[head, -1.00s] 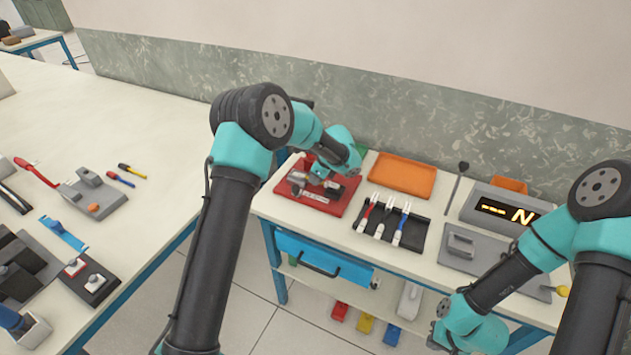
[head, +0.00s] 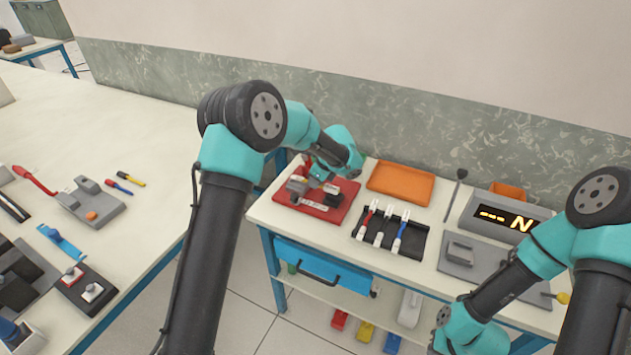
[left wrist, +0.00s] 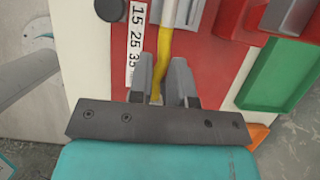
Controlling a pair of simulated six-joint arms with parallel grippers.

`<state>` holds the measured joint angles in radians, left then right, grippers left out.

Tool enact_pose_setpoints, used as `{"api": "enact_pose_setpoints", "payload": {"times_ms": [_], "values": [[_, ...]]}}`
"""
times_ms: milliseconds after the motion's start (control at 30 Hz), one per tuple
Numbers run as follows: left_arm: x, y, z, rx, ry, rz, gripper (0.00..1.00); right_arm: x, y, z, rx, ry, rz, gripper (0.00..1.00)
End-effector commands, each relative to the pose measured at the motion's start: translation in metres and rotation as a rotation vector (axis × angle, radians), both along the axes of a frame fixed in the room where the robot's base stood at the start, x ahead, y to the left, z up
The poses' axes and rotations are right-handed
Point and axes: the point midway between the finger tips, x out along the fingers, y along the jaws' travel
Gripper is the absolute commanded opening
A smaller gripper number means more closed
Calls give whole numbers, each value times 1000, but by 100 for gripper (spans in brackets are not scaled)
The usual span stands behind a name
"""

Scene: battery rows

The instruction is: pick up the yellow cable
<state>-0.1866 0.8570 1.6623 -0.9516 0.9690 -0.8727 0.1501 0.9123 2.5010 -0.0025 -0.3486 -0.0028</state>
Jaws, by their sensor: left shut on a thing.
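My left gripper (left wrist: 163,75) is shut on the yellow cable (left wrist: 164,55) in the left wrist view. The cable runs up from between the fingers to a pale metal-grey piece at the top edge of that view. In the head view my left gripper (head: 316,170) is at the rear of the red tray (head: 342,207); its fingers are small there and I cannot make out the cable. My right arm comes in at the right of the head view, and its fingertips are not visible.
The red tray holds grey blocks. An orange tray (head: 400,180), a black tray (head: 408,246) with red, white and blue-ended pieces, and a display box (head: 505,215) stand to its right. A second table (head: 110,130) is at the left.

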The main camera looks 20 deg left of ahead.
Motion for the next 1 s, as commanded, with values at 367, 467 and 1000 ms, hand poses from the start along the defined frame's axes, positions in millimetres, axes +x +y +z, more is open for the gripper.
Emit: {"api": "enact_pose_setpoints", "payload": {"times_ms": [367,467,1000], "values": [[-74,-22,8,1,0,-4,0,0,0,0,0,0,0,0],[-95,-28,10,1,0,-4,0,0,0,0,0,0,0,0],[-139,-41,14,0,-1,1,0,0,0,0,0,0,0,0]]}}
